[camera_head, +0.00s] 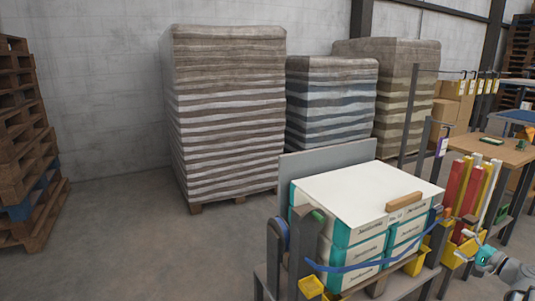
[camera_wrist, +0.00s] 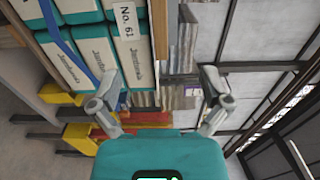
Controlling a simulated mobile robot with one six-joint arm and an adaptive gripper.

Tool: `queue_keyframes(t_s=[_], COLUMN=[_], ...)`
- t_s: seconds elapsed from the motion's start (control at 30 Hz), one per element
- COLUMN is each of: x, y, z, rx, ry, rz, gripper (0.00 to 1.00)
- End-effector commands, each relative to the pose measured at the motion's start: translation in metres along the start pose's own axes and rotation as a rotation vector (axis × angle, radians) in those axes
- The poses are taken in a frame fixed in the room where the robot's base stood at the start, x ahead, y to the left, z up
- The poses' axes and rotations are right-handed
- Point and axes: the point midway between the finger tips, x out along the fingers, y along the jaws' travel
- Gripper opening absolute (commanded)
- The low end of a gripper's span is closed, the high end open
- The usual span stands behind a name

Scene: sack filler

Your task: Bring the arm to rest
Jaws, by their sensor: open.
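My arm shows at the lower right edge of the head view, with its teal and grey end (camera_head: 488,262) beside the tall red and yellow pieces. In the wrist view my gripper (camera_wrist: 160,86) has its two fingers spread wide, with nothing between them. Behind the fingers are the white and teal sacks (camera_wrist: 92,50), one with a "No. 61" tag. The gripper is apart from the sacks, as far as I can tell.
The stack of sacks (camera_head: 365,190) sits on a stand with a blue strap (camera_head: 350,267) and a wooden block (camera_head: 404,201) on top. Yellow bins (camera_head: 312,286) hang near it. Wrapped pallets (camera_head: 225,115) stand behind.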

Motion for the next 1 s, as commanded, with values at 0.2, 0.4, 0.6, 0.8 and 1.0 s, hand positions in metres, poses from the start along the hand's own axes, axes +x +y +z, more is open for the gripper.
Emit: queue_keyframes(t_s=[0.2, 0.4, 0.6, 0.8, 1.0], x=[0.012, 0.028, 0.051, 0.082, 0.116], y=[0.006, 0.015, 0.028, 0.048, 0.076], z=[0.012, 0.029, 0.054, 0.097, 0.156], rx=[-0.007, -0.019, -0.038, -0.073, -0.133], ry=[-0.025, -0.06, -0.113, -0.2, -0.318], rz=[0.033, 0.078, 0.146, 0.254, 0.406], gripper=[0.98, 0.98, 0.98, 0.98, 0.98])
